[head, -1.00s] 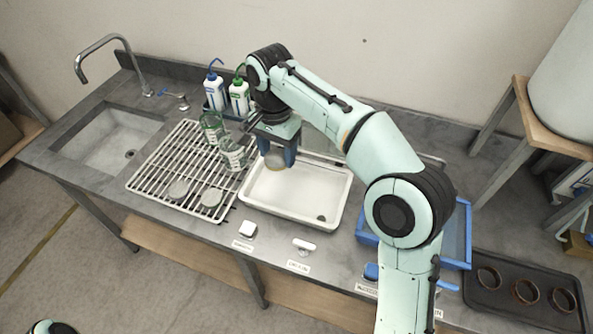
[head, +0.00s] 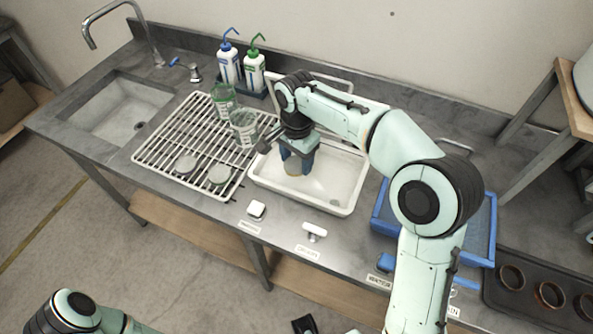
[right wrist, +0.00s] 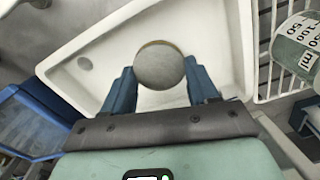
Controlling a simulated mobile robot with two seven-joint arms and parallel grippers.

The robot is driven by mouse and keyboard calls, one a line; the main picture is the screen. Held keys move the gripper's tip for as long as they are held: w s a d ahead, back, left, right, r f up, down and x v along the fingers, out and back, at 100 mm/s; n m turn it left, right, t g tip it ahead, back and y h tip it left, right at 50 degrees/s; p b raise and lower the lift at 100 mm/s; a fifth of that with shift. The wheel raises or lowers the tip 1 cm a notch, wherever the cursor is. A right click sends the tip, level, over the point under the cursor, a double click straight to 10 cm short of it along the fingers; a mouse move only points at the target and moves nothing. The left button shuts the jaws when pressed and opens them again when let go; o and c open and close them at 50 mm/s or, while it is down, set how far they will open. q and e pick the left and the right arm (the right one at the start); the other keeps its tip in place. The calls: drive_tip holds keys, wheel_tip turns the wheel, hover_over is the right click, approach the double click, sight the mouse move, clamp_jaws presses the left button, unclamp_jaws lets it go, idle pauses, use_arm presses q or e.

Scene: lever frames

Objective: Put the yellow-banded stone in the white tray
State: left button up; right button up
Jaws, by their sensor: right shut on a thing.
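The yellow-banded stone (head: 293,166), a grey disc with a dull yellow rim, is between the blue fingers of my right gripper (head: 298,158), which is shut on it. The right wrist view shows the stone (right wrist: 160,65) between both fingertips (right wrist: 160,80). It is over the inside of the white tray (head: 330,207), near its left side; I cannot tell whether it touches the tray floor.
Wash bottles (head: 254,72) stand behind. A blue tray (head: 485,225) lies to the right, a sink (head: 120,110) far left.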

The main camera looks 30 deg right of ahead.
sight(296, 163)
drive_tip(key=shift+f+b, duration=0.3)
drive_tip(key=shift+f, duration=1.95)
drive_tip(key=shift+f, duration=0.2)
drive_tip(key=o, duration=1.1)
wheel_tip(296, 163, up, 12)
drive_tip(key=shift+r+p, duration=0.2)
drive_tip(key=shift+p, duration=0.95)
